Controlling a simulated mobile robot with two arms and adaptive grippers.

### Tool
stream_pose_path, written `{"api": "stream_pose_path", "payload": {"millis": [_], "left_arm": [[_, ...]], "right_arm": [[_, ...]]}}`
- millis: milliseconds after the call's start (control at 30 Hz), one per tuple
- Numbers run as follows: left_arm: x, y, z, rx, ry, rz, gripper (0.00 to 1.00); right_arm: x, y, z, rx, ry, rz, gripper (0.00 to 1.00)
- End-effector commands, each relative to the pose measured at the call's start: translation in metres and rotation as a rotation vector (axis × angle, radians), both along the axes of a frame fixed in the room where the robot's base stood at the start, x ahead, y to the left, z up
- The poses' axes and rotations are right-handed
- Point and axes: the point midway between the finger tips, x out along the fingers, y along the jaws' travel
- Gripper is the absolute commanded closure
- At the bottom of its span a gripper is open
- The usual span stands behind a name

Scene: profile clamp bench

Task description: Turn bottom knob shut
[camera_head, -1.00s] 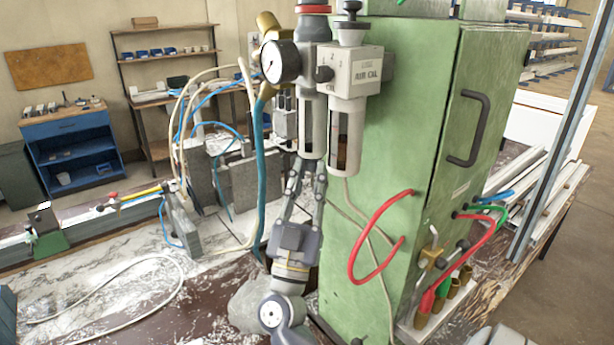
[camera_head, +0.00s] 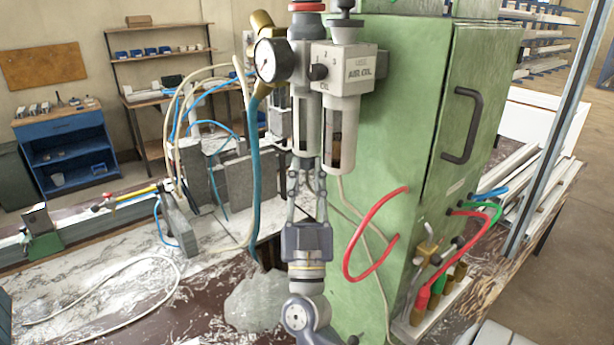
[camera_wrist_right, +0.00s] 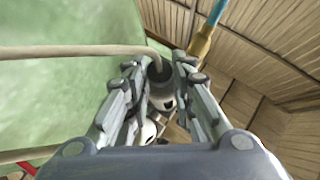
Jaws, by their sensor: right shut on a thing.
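The air unit hangs on the side of the green cabinet, with a filter bowl (camera_head: 303,120) at left and an oiler bowl (camera_head: 338,130) at right. My right gripper (camera_head: 307,170) points up from below, its fingertips at the underside of the filter bowl. In the right wrist view, the right gripper (camera_wrist_right: 160,75) has its two fingers on either side of the dark round bottom knob (camera_wrist_right: 158,72), shut on it. In the head view the fingers hide most of the knob. My left gripper is not in view.
A pressure gauge (camera_head: 270,59) and blue hose (camera_head: 255,170) are left of the bowls. The green cabinet (camera_head: 400,150) stands close at right, with a red hose (camera_head: 350,250) looping from it. A thin pale hose (camera_wrist_right: 80,52) reaches the knob area.

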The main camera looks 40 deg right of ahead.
Motion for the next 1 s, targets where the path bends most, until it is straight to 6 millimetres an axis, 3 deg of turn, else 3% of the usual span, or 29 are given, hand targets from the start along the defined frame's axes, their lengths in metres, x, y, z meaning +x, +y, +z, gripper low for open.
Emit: {"api": "stream_pose_path", "payload": {"millis": [33,100,133,567,1000], "left_arm": [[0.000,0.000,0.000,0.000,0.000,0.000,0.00],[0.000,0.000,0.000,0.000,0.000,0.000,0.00],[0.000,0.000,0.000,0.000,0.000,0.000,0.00],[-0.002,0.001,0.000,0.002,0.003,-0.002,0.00],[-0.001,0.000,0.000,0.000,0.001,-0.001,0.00]], "right_arm": [[-0.001,0.000,0.003,-0.002,-0.005,-0.001,0.75],[-0.001,0.000,0.003,-0.002,-0.005,-0.001,0.59],[-0.001,0.000,0.003,-0.002,-0.005,-0.001,0.57],[-0.003,0.003,-0.004,0.001,0.001,0.000,0.57],[-0.042,0.042,-0.061,0.001,0.003,-0.001,0.57]]}}
